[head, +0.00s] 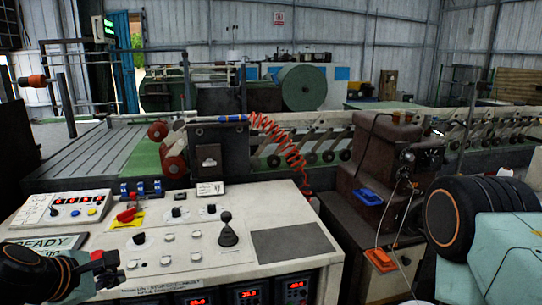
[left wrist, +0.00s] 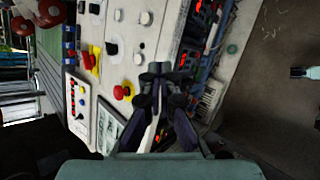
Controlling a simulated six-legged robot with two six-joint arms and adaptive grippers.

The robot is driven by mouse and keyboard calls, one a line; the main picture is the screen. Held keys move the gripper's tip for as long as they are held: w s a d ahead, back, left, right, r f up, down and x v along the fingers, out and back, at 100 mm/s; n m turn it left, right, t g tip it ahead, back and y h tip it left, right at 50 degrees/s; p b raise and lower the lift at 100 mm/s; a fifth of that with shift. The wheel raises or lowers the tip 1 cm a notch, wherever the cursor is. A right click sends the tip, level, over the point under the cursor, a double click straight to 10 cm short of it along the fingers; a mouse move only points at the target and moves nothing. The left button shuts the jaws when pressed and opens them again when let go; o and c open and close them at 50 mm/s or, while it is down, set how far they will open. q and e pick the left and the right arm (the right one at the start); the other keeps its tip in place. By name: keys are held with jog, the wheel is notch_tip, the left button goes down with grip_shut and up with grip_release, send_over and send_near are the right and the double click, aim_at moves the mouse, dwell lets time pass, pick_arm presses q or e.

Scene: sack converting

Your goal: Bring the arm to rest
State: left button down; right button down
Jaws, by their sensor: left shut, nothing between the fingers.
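My left gripper (head: 108,270) is in the lower left of the head view, low over the front left part of the control panel (head: 185,240). In the left wrist view its fingers (left wrist: 160,75) are together with nothing between them, above the panel's edge. A red button (head: 97,255) shows just behind the gripper, and in the left wrist view this red button (left wrist: 119,92) stands on a yellow base beside the fingers. I cannot tell whether they touch. My right arm shows at the right of the head view; its gripper is out of sight.
The panel carries a black joystick (head: 228,232), a red switch (head: 127,215), knobs and a tilted READY display (head: 42,243). A brown machine (head: 385,165) with cables stands right of the panel. A conveyor line runs behind. Open floor (left wrist: 275,110) shows in the left wrist view.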

pick_arm(q)
jog(key=s+d+f+m+g+y+b, duration=0.1)
jog(key=s+d+f+m+g+b, duration=0.15)
jog(key=s+f+m, duration=0.45)
jog(key=s+d+f+m+g+b, duration=0.1)
jog(key=s+d+f+m+b, duration=0.2)
jog(key=f+m, duration=0.75)
jog(key=s+d+f+m+g+b, duration=0.3)
jog(key=s+f+m+g+b, duration=0.1)
jog(key=s+f, duration=1.5)
jog(key=shift+s+d+g+b, duration=0.15)
jog(key=shift+s+g+b, duration=0.7)
jog(key=shift+b, duration=0.35)
